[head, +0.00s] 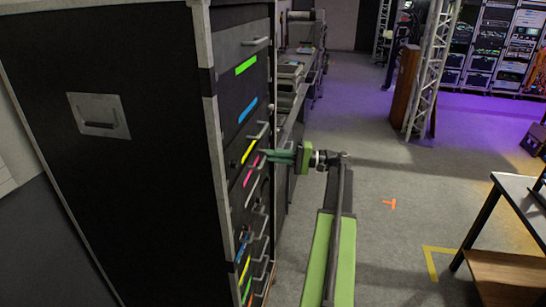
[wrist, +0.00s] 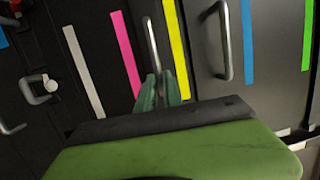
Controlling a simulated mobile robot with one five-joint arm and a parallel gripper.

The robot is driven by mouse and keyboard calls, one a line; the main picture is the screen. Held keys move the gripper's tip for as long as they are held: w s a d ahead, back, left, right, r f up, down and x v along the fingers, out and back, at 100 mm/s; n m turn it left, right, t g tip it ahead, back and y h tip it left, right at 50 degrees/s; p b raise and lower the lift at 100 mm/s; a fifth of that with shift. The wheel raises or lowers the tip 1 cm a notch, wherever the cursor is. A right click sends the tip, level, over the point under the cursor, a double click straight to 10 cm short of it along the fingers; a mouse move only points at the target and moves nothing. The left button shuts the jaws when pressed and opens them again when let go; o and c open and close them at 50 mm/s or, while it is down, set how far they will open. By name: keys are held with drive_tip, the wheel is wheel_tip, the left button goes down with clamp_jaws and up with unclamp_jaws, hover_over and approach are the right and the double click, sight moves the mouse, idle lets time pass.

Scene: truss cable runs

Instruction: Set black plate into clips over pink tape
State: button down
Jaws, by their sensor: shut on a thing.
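My gripper (wrist: 160,90) is shut on a metal bar handle (wrist: 152,44) on the dark cabinet front, between the pink tape (wrist: 125,54) and the yellow tape (wrist: 177,48). In the head view my gripper (head: 270,156) reaches in from the right with green fingers at the cabinet's drawer fronts. The pink tape (head: 251,171) also shows there, below the yellow strip. The drawer fronts look flush, so the drawers appear closed. I cannot make out a separate black plate or any clips in either view.
The tall black cabinet (head: 120,170) fills the left side; its front carries several handles and colour strips. A workbench with stacked items (head: 290,75) stands behind it.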

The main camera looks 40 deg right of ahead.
drive_tip(key=shift+f, duration=0.15)
drive_tip(key=c, duration=1.4)
unclamp_jaws()
drive_tip(key=shift+w, duration=0.1)
